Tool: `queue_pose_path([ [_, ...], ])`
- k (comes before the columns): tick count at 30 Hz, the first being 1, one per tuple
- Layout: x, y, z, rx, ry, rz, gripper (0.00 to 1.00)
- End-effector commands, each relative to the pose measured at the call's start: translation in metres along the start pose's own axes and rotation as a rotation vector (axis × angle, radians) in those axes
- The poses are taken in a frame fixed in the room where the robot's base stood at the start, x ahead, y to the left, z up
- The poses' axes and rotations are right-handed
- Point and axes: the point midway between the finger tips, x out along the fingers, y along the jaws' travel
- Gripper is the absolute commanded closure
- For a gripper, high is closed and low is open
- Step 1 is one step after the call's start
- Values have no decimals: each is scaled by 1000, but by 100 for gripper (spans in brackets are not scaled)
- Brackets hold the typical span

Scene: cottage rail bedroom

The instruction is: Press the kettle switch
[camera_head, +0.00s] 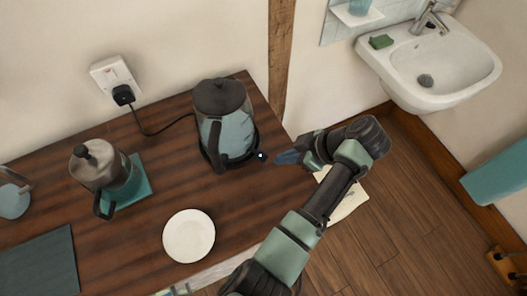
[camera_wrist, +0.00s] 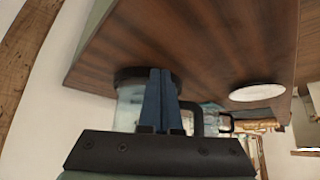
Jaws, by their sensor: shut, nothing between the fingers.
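The kettle (camera_head: 222,125), with a dark lid, a dark handle and a pale see-through body, stands upright on a dark base near the right end of the wooden table. A small dark tab with a light spot, apparently the kettle switch (camera_head: 262,155), sticks out at the right of the base. My gripper (camera_head: 282,158) is shut and empty, its blue fingertips just right of this tab with a small gap. In the wrist view, where the scene appears upside down, the shut fingers (camera_wrist: 160,84) cover part of the kettle (camera_wrist: 129,112) and hide the switch.
A wall socket (camera_head: 116,77) feeds the kettle's cord. A metal pot (camera_head: 97,165) on a teal mat, a white plate (camera_head: 189,236) and a dark cloth (camera_head: 40,266) occupy the wooden table (camera_head: 150,215). A washbasin (camera_head: 440,75) hangs at the upper right, beyond open floor.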

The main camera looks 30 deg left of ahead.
Motion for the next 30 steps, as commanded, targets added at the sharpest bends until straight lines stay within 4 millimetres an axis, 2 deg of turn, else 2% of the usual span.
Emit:
queue_pose_path([
  [7,0,0,0,-2,1,-1,100],
  [11,-7,1,0,-2,1,1,100],
  [14,-21,1,0,-1,0,4,100],
  [21,-77,0,-4,2,0,1,100],
  [30,-118,0,-3,0,0,0,100],
])
